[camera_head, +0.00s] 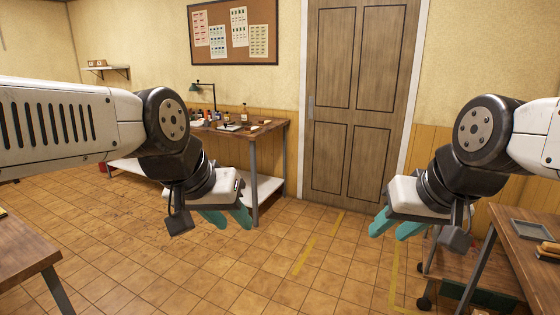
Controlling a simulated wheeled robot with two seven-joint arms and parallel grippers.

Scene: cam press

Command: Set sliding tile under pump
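My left gripper (232,220) hangs in the air left of centre, its two teal fingers pointing down and apart, with nothing between them. My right gripper (389,231) hangs in the air right of centre, its teal fingers also apart and empty. Both are over open floor, away from any table top. I cannot make out a sliding tile or a pump in this view.
A workbench (270,126) with a lamp (202,87) and several bottles stands at the back, left of a closed wooden door (357,100). A table with a grey tray (532,230) is at right; a table corner (25,245) is at left. Tiled floor between is clear.

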